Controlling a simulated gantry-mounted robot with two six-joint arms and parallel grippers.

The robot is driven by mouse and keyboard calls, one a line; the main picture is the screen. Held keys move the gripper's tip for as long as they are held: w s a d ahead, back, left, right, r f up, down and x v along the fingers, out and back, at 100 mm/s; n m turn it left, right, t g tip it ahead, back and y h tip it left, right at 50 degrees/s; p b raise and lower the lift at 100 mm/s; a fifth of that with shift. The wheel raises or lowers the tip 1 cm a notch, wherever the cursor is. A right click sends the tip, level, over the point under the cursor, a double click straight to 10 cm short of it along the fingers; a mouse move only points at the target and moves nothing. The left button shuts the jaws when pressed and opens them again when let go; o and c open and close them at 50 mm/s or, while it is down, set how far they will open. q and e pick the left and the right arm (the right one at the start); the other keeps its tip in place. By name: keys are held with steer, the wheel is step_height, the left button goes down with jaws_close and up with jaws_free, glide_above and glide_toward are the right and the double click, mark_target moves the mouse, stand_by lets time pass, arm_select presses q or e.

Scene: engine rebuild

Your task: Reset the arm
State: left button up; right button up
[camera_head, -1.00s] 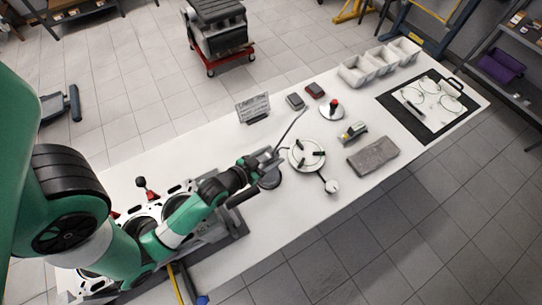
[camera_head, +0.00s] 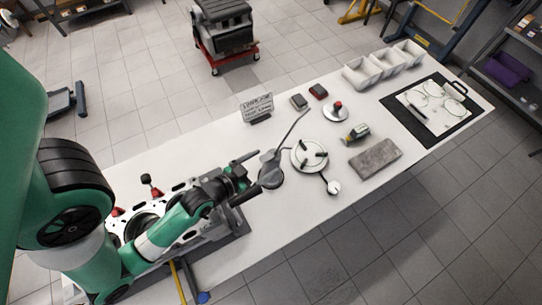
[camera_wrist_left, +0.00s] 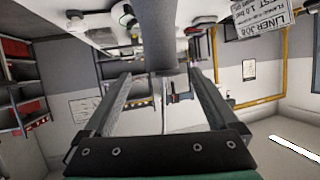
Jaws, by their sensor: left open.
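My left gripper (camera_head: 252,174) is open in the head view, just left of a dark round-based tool with a thin stem (camera_head: 271,172) on the white bench. In the left wrist view the two fingers of my left gripper (camera_wrist_left: 160,95) are spread wide. A grey cylinder passes behind the fingertips there, and I cannot tell whether they touch it. My left arm (camera_head: 180,220) reaches over the engine block (camera_head: 141,222) on the bench's left part. My right gripper is not in view.
A white round plate with dark pegs (camera_head: 308,155), a small dial (camera_head: 333,187), a grey slab (camera_head: 375,158) and a printed sign (camera_head: 257,107) stand on the bench. White bins (camera_head: 362,72) and a black-edged mat (camera_head: 462,124) are at the far right. The front edge is clear.

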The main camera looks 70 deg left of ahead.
arm_select(q)
steer(key=shift+v, duration=0.85)
steer(key=shift+r, duration=0.15)
